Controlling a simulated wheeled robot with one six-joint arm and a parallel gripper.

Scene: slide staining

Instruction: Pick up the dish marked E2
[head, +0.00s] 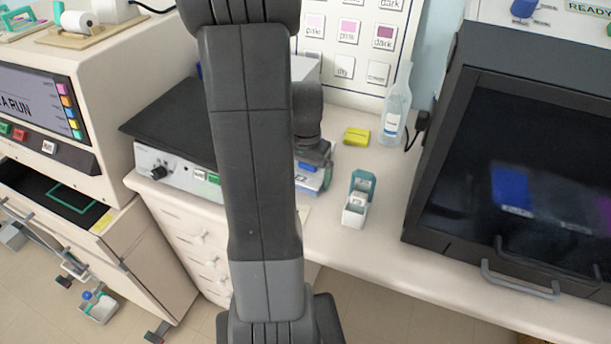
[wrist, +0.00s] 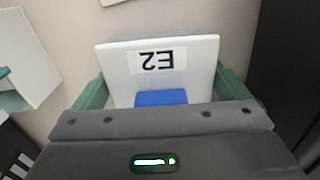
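The dish marked E2 (wrist: 117,68) is a white tray with a dark E2 label, upside down in the wrist view, and a blue part (wrist: 160,98) near my gripper. My gripper (wrist: 162,80) has its two green fingers at the left and right sides of the dish, very close to its edges. Whether they press on it cannot be told. In the head view the dish (head: 321,181) shows partly at the counter, right of my arm, with the end of my gripper (head: 314,163) over it. My arm hides the rest.
A small white box with a teal back (head: 356,208) stands right of the dish. A yellow block (head: 356,137) and a clear bottle (head: 394,112) are behind. A dark-fronted cabinet (head: 520,170) is at right, a black-topped device (head: 165,125) at left.

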